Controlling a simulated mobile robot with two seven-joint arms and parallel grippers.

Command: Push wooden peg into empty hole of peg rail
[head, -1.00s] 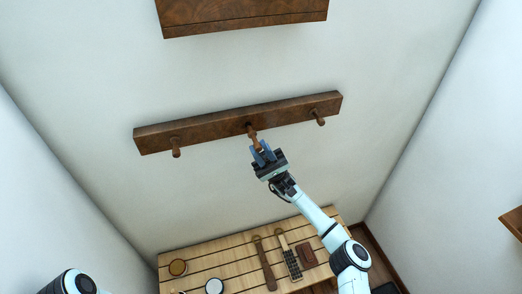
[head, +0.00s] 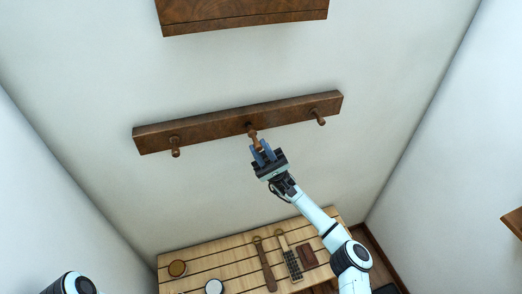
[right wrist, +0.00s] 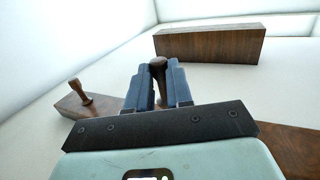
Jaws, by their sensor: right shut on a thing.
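The dark wooden peg rail (head: 215,126) is fixed to the wall, tilted slightly up to the right. One peg (head: 174,146) stands out near its left end and another (head: 318,116) near its right end. My right gripper (head: 262,151) is just below and in front of the rail's middle, shut on the wooden peg (head: 254,136). That peg points at the middle of the rail; its far tip overlaps the hole area, and I cannot tell how deep it sits. In the right wrist view the peg (right wrist: 158,66) stands between the blue fingers (right wrist: 159,92). My left gripper is out of view.
A brown wooden box or shelf (head: 245,16) is on the wall above the rail. The wall around the rail is clear.

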